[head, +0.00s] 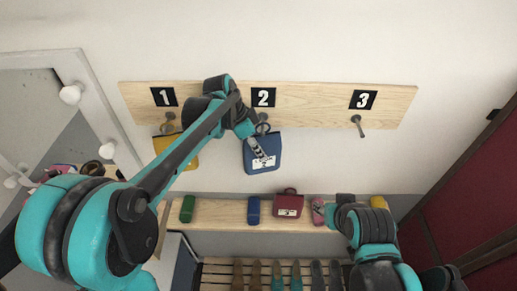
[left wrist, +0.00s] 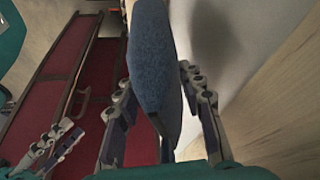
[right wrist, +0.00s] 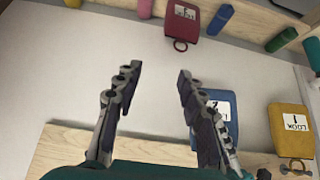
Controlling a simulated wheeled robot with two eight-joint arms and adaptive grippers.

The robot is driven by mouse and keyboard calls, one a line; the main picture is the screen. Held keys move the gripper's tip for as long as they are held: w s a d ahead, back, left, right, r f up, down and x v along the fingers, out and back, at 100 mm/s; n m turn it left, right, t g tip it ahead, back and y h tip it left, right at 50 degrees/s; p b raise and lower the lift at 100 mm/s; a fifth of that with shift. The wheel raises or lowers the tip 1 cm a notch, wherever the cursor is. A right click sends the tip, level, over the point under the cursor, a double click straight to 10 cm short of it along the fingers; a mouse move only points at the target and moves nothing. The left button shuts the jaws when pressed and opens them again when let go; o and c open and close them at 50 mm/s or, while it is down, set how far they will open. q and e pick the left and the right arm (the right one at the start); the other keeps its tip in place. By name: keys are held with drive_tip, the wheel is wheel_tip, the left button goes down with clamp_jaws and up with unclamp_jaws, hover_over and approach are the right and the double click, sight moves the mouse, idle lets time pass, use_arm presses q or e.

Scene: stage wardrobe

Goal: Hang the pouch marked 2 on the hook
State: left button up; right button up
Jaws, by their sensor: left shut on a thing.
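The blue pouch (head: 262,160) with a white label is upright just below the 2 plate (head: 263,97). Its top ring (head: 263,128) is at the middle hook (head: 262,117); I cannot tell if the ring is around the hook or only in front of it. My left gripper (head: 258,147) is shut on the pouch, and the left wrist view shows the blue pouch (left wrist: 153,60) between its fingers. The right wrist view also shows the blue pouch (right wrist: 212,108). My right gripper (right wrist: 157,75) is open and empty, low at the right in the head view.
A yellow pouch (head: 180,153) hangs at the hook under plate 1, partly behind my left arm. The hook under plate 3 (head: 358,126) is bare. A red pouch (head: 288,205) and several small coloured items stand on the shelf (head: 225,213). A mirror is at left.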

idle(0.3)
use_arm(q)
drive_tip(key=o, duration=1.3)
